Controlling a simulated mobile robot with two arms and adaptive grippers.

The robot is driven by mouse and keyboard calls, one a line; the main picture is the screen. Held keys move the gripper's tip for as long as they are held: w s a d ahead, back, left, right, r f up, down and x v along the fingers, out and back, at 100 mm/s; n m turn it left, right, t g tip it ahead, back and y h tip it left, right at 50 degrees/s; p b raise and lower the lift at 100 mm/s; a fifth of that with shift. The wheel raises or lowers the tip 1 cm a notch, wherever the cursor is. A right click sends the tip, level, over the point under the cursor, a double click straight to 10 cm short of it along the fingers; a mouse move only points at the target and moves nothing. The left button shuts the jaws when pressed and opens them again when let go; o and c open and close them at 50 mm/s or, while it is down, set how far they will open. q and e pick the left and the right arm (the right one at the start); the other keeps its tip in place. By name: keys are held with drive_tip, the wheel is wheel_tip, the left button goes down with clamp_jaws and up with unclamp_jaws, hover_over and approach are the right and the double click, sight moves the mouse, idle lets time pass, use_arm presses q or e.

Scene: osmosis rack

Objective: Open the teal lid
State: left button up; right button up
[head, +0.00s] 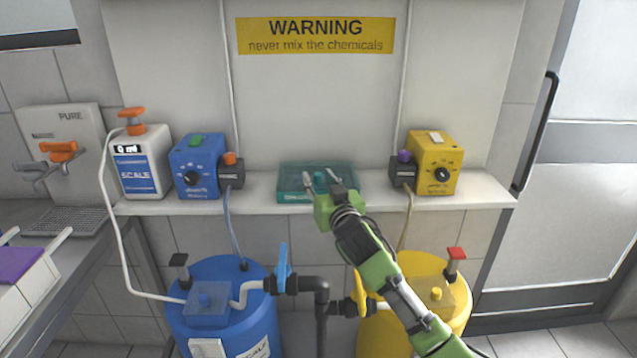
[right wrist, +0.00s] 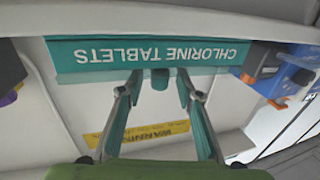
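The teal box (head: 290,196) with the teal lid sits on the white shelf, in the middle. In the right wrist view its teal front (right wrist: 80,56) reads "CHLORINE TABLETS" upside down. A small dark tab (right wrist: 160,79) shows at its edge between my fingers. My right gripper (head: 320,178) is open, with its two fingers apart in front of and over the box; it also shows in the right wrist view (right wrist: 158,88). Nothing is between the fingers that I can see held. I cannot tell contact with the lid. My left gripper is not in view.
A blue pump (head: 197,166) stands left of the box and a yellow pump (head: 436,165) right of it on the shelf (head: 250,200). A blue drum (head: 222,300) and a yellow drum (head: 462,290) stand below, joined by dark pipes (head: 320,300).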

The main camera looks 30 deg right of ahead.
drive_tip(key=shift+w+d, duration=0.2)
drive_tip(key=shift+w, duration=0.35)
